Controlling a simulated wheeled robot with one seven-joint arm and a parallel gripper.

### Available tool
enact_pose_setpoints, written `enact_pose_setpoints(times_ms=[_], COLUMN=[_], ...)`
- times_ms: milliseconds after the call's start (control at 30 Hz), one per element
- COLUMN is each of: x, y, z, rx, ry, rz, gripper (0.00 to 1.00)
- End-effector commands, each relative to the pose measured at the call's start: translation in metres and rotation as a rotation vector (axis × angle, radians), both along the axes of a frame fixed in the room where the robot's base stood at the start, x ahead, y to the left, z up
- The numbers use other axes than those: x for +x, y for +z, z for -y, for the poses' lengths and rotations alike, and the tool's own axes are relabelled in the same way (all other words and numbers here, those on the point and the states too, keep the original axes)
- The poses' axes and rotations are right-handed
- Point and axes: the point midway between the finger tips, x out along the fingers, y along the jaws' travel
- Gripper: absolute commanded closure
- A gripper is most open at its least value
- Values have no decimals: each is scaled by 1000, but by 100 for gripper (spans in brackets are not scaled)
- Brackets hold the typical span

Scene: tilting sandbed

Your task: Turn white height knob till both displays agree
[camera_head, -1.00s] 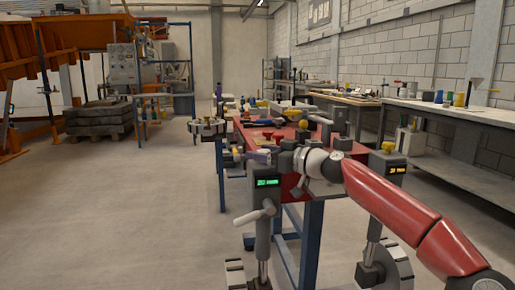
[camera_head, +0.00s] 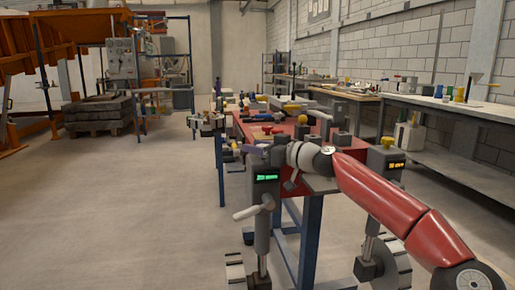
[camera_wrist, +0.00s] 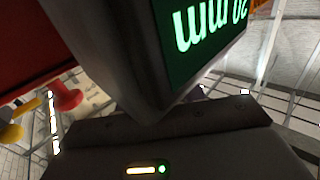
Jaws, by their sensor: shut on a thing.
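My gripper (camera_head: 262,157) is above the near post's display box in the head view, with my arm reaching in from the right. It is shut at the box's top, where its fingers and the white height knob are hidden. The near display (camera_head: 266,178) is lit green; its digits are too small to read. In the wrist view the green display (camera_wrist: 209,27) is very close and upside down, with "mm" and digits partly cut off. The other display (camera_head: 397,164) is lit amber on the right post, its digits unclear. A yellow knob (camera_head: 388,142) tops that post.
A white lever (camera_head: 252,212) sticks out left from the near post. The red table (camera_head: 262,133) behind carries several small items. A long bench (camera_head: 450,107) runs along the right wall.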

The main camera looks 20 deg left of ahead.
Motion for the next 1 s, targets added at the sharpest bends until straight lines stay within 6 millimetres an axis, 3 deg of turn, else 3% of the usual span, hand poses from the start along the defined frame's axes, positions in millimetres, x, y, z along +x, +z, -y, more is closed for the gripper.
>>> enact_pose_setpoints(times_ms=[367, 1000], x=[1, 6], y=[-5, 8], z=[1, 4], rx=[-3, -1], ry=[-192, -600], rz=[9, 4], gripper=[83, 83])
